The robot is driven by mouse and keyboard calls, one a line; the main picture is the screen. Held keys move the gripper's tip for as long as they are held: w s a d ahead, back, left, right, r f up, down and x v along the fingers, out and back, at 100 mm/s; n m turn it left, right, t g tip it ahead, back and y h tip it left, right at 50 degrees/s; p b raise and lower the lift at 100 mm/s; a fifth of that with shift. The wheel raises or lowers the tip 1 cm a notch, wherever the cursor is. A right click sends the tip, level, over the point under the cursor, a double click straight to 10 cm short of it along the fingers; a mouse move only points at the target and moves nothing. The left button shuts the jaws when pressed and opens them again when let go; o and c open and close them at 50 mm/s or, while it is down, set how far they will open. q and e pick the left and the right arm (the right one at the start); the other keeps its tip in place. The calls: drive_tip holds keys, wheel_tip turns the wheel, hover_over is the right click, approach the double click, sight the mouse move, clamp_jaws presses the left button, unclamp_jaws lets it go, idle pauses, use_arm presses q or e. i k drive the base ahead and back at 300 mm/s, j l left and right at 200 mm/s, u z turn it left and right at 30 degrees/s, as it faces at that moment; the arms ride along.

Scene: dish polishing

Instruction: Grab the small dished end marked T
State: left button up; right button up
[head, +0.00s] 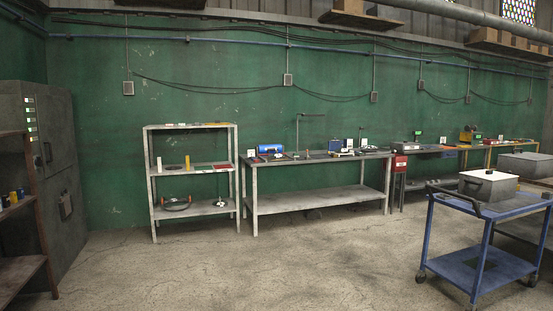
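No small dished end marked T can be made out from here. Small items lie on the shelf rack (148,184) and on the long grey workbench (318,200) at the back wall, too small to identify or read. Some small pale and dark pieces sit near the blue cylinder (271,149) on the bench and on the rack's middle shelf. Neither of my grippers is in view.
A blue trolley (476,270) with a grey box (488,184) on top stands at the right. A dark cabinet (50,150) and a rusty shelf (20,280) stand at the left. The concrete floor (290,270) in the middle is clear.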

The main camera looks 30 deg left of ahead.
sight(275, 156)
drive_tip(key=i+j+u, duration=0.55)
drive_tip(key=i+j, duration=0.2)
drive_tip(key=i+j+u, duration=0.3)
drive_tip(key=i, duration=0.3)
drive_tip(key=i+u, duration=0.25)
drive_tip(key=i, duration=0.2)
drive_tip(key=i+j+u, duration=0.1)
drive_tip(key=i+u, duration=0.2)
drive_tip(key=i, duration=4.95)
drive_tip(key=l, duration=0.1)
